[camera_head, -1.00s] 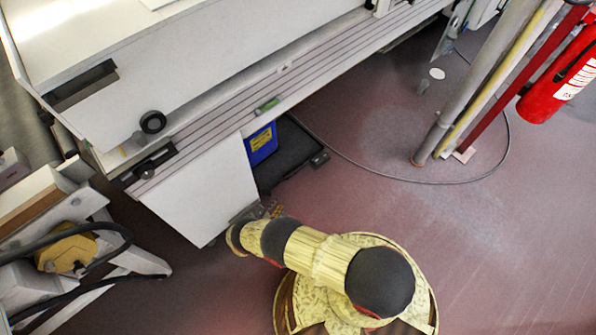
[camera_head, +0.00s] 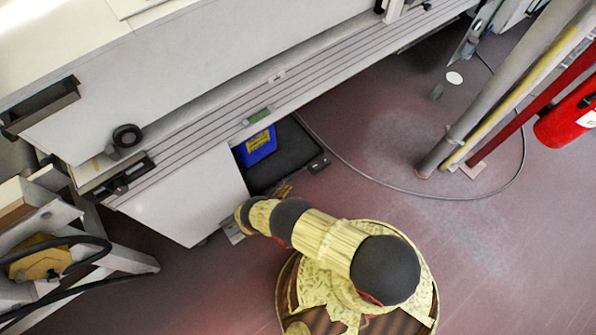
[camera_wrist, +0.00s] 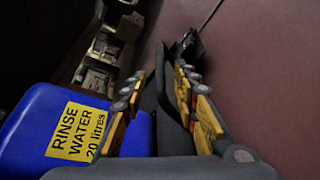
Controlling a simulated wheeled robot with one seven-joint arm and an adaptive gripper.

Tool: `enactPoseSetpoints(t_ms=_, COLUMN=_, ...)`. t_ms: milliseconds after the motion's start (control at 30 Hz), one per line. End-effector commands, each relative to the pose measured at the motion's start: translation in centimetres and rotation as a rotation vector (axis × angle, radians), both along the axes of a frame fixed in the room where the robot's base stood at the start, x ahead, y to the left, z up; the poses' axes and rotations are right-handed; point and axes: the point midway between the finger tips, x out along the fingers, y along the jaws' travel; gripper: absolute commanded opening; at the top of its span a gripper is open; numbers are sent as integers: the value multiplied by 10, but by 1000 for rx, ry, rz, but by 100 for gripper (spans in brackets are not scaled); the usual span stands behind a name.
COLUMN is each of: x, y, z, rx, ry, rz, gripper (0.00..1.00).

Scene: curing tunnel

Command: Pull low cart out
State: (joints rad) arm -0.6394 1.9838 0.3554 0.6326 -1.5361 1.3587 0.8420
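The low cart (camera_head: 290,172) is a black, low platform under the long grey machine, partly hidden by its rail and white panel. A blue container (camera_head: 256,148) stands on it; in the wrist view the blue container (camera_wrist: 32,125) has a yellow label reading "RINSE WATER 20 litres". My gripper (camera_wrist: 161,75) is low at the cart's near edge, its fingers apart on either side of the cart's black rim (camera_wrist: 161,62). Whether either finger touches the rim cannot be told. In the head view my arm's end reaches beside the cart, and the fingers are hardly visible.
The white panel (camera_head: 190,195) hangs left of the cart. A thin cable (camera_head: 370,172) curves over the floor on the right toward the grey pole (camera_head: 450,140). A red fire extinguisher (camera_head: 570,115) hangs at right. The reddish floor (camera_head: 490,260) in front and right is clear.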

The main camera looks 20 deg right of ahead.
Motion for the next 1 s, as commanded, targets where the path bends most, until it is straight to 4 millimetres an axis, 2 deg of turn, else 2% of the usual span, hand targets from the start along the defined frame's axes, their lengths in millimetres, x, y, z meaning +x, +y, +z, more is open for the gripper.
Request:
enactPoseSetpoints(t_ms=533, x=40, y=-54, z=-16, rx=0, ry=0, rz=-4, gripper=30)
enactPoseSetpoints(t_ms=933, x=45, y=-61, z=-17, rx=0, ry=0, rz=0, gripper=30)
enactPoseSetpoints(t_ms=1000, x=45, y=-60, z=-17, rx=0, ry=0, rz=0, gripper=26)
